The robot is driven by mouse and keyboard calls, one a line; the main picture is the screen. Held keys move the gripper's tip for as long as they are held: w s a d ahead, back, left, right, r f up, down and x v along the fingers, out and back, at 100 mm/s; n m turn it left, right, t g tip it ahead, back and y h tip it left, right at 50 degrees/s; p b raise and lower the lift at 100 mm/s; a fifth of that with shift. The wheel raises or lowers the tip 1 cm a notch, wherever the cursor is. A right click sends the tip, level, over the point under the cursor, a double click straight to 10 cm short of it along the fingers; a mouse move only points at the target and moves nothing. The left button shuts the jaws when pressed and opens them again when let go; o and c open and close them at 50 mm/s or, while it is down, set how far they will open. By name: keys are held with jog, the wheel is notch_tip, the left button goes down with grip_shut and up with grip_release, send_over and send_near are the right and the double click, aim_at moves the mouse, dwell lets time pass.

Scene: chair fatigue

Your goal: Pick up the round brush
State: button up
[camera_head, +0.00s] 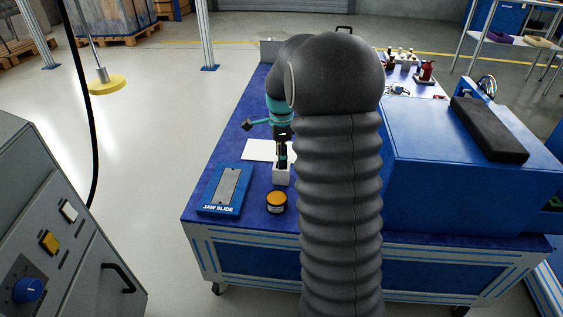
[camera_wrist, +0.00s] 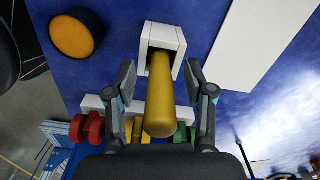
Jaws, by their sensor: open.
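A thick yellow handle (camera_wrist: 160,95), apparently the round brush's, stands out of a square white holder (camera_wrist: 148,40) in the wrist view, pointing toward the camera. Its lower end and any bristles are hidden inside the holder. My gripper (camera_wrist: 160,72) is open, with one finger on each side of the handle and a visible gap on both sides. In the head view my gripper (camera_head: 283,158) is pointing down just over the white holder (camera_head: 282,176) on the blue table; the handle is hard to make out there.
An orange-lidded jar (camera_head: 276,201) stands close in front of the holder. A blue tray marked JAW SLIDE (camera_head: 210,209) lies to its left, and a white sheet (camera_head: 256,148) behind. A large blue block (camera_head: 450,185) fills the table's right. Red pieces (camera_wrist: 94,127) show beyond my fingers.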

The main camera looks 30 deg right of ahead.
grip_shut()
jog(key=shift+r, duration=0.1)
notch_tip(320, 180, up, 10)
jog(key=shift+f+p, duration=0.1)
jog(key=shift+p, duration=0.4)
